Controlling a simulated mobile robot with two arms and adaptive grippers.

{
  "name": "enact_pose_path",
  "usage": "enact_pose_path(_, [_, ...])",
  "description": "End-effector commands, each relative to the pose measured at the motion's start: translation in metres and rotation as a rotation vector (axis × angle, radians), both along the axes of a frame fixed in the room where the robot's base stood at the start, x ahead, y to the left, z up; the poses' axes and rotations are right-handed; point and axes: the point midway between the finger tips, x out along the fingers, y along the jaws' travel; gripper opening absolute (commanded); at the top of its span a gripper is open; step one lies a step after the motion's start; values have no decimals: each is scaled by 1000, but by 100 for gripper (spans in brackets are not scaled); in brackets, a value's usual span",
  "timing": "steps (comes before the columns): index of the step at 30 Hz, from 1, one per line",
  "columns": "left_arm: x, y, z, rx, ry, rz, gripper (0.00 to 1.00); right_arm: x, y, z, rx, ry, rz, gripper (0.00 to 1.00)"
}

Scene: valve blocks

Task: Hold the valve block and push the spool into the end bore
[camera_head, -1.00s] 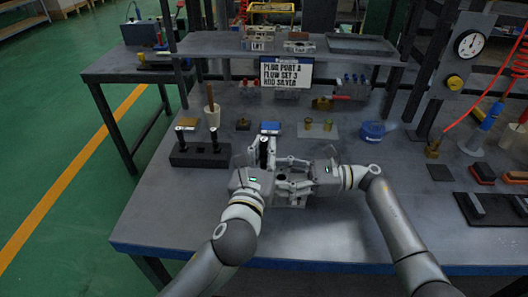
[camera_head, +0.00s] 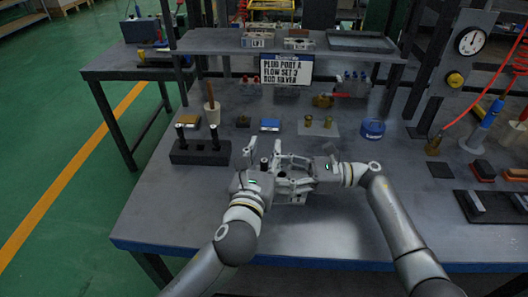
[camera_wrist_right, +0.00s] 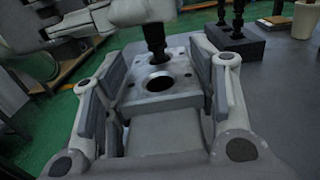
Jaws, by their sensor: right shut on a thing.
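In the right wrist view, the grey valve block (camera_wrist_right: 178,92) sits between the fingers of my right gripper (camera_wrist_right: 160,110), which is shut on it. A wide round bore in its top face is empty. The dark spool (camera_wrist_right: 153,42) stands upright at the block's far end, its lower tip at the block; how deep it sits cannot be told. In the head view my right gripper (camera_head: 297,178) comes from the right. My left gripper (camera_head: 264,152) has its fingers spread, with the dark spool top (camera_head: 264,164) between them.
A black rack (camera_head: 200,155) with two dark upright pieces stands left of the grippers. A sign (camera_head: 286,69), a blue-topped block (camera_head: 270,125), brass fittings (camera_head: 318,123) and a blue round tub (camera_head: 373,128) lie behind. The front of the bench is clear.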

Motion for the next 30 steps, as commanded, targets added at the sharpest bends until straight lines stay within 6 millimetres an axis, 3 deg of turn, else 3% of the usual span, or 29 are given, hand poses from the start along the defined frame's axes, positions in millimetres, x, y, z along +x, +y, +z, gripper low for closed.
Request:
enact_pose_path(8, [0,0,1,-1,-1,0,38,1,-1,0,0,0,-2,0])
enact_pose_path(13, [-2,0,15,-3,-3,-1,38,1,-1,0,0,0,-2,0])
enact_pose_path(24, [-83,11,11,0,3,-1,38,0,0,0,0,0,-1,0])
enact_pose_path(30, [-111,15,12,-1,2,-1,38,0,0,0,0,0,-1,0])
